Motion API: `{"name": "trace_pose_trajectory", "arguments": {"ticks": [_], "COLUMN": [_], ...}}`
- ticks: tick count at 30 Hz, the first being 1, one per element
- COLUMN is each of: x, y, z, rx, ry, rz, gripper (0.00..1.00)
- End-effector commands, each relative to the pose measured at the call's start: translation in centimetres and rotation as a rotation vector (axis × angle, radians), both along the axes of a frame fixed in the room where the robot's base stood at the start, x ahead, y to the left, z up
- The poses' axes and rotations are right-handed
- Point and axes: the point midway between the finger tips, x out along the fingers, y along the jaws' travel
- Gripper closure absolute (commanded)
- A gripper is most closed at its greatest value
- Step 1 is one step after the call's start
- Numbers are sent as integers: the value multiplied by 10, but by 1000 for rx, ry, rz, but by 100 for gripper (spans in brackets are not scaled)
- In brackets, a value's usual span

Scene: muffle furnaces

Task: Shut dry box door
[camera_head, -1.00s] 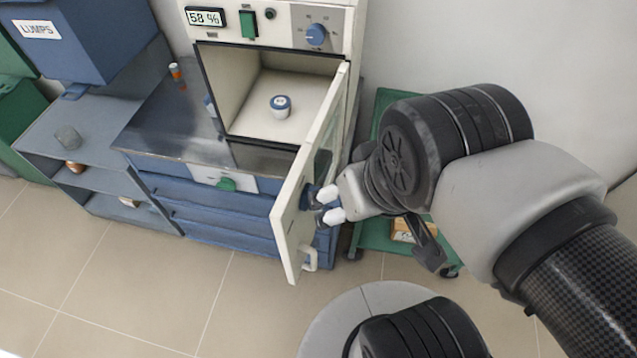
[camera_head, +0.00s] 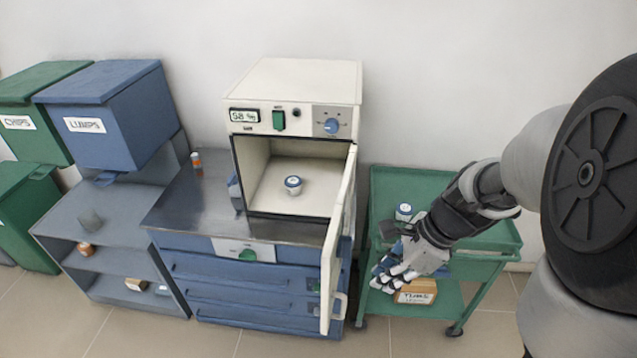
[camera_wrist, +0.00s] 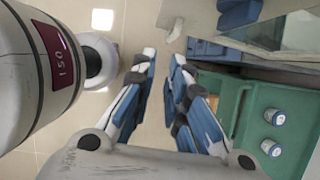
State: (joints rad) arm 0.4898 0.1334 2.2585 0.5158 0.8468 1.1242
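The dry box (camera_head: 305,85) is a cream cabinet with a dial and a "58 %" display, standing on a blue drawer bench. Its door (camera_head: 338,245) is hinged at the right and stands wide open toward the front, with a handle (camera_head: 341,305) low on its outer side. A small white jar with a blue lid (camera_head: 293,185) sits inside. My gripper (camera_head: 382,279) is to the right of the door, in front of the green cart, apart from the door. In the wrist view my gripper (camera_wrist: 163,60) is open with nothing between its fingers.
A green cart (camera_head: 480,240) stands right of the bench, with a jar (camera_head: 403,212) on top and a labelled box (camera_head: 416,291) below. A grey shelf (camera_head: 110,245) and blue and green bins stand left. The floor in front is clear.

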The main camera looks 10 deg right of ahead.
Motion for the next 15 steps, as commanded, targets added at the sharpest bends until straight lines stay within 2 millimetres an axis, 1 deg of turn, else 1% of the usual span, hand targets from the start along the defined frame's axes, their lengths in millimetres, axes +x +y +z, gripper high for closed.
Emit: {"name": "trace_pose_trajectory", "arguments": {"ticks": [1,5,15], "x": [1,3,13], "y": [0,5,30], "z": [-4,-19,-87], "rx": [5,6,4], "ry": [6,8,8], "rz": [-12,-12,-6], "gripper": [92,100,100]}}
